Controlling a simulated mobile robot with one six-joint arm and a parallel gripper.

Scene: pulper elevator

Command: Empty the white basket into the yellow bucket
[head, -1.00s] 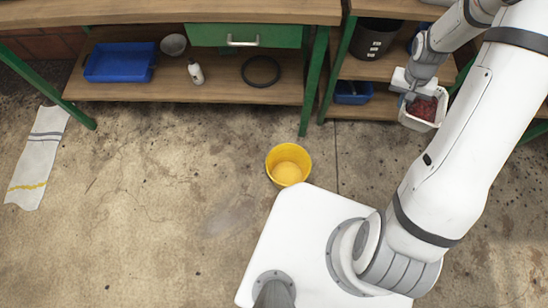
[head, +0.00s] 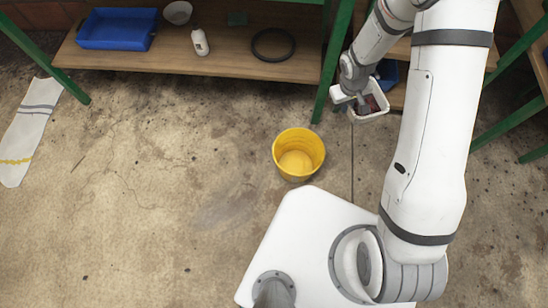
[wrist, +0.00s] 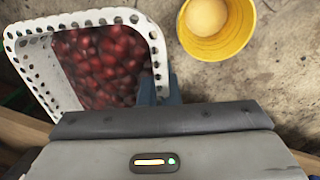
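The white basket (wrist: 157,42) has a perforated rim and holds many dark red, berry-like pieces. It is held up off the floor at the upper right in the head view (head: 381,112). My gripper (head: 362,103) is at the basket's near rim; in the wrist view a finger (wrist: 160,90) sits at the basket's wall, and the other is hidden. The basket hangs from the gripper and looks about level. The yellow bucket (head: 299,155) stands upright on the floor, left of and below the basket in the picture.
A wooden shelf (head: 230,60) with green legs holds a blue tray (head: 117,29), a bowl (head: 178,12), a white bottle (head: 200,42) and a black ring (head: 273,45). A cloth (head: 28,130) lies at left. Floor around the bucket is clear.

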